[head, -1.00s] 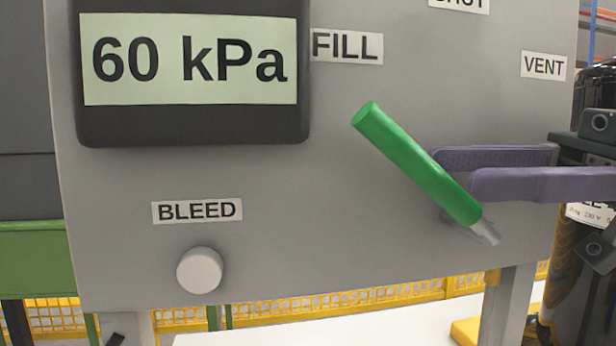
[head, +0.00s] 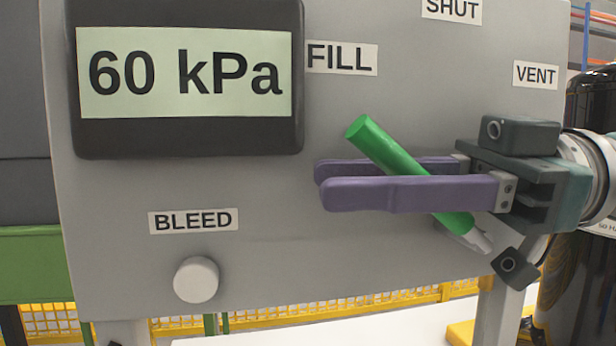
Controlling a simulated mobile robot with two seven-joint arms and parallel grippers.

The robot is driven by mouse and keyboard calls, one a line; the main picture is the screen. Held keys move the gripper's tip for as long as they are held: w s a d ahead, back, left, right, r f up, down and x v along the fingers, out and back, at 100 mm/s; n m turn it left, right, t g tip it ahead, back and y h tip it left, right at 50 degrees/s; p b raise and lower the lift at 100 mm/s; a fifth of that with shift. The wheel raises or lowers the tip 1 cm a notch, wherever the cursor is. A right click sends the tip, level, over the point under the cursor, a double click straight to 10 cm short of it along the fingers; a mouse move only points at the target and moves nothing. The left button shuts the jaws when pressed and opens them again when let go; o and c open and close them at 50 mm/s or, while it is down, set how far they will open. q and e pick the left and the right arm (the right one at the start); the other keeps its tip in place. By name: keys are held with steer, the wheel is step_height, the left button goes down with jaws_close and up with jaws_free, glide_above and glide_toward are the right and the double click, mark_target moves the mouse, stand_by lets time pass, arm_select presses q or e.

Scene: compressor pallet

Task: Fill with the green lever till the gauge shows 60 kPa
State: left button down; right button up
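The gauge (head: 185,72) at upper left reads 60 kPa. The green lever (head: 385,148) sits on the grey panel and slants from upper left down to its grey pivot end at lower right. Its upper end lies below and slightly right of the FILL label (head: 341,58). My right gripper (head: 319,182) comes in from the right with its purple fingers either side of the lever, one behind and one in front. The fingers look apart, not closed on it. The front finger hides part of the lever's middle. My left gripper is not in view.
A SHUT label (head: 452,8) and a VENT label (head: 535,74) are at the upper right of the panel. A white BLEED knob (head: 196,280) sits at lower left under its label (head: 193,220). The panel between the knob and lever is clear.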

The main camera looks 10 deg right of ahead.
jaws_close()
stand_by(1.0)
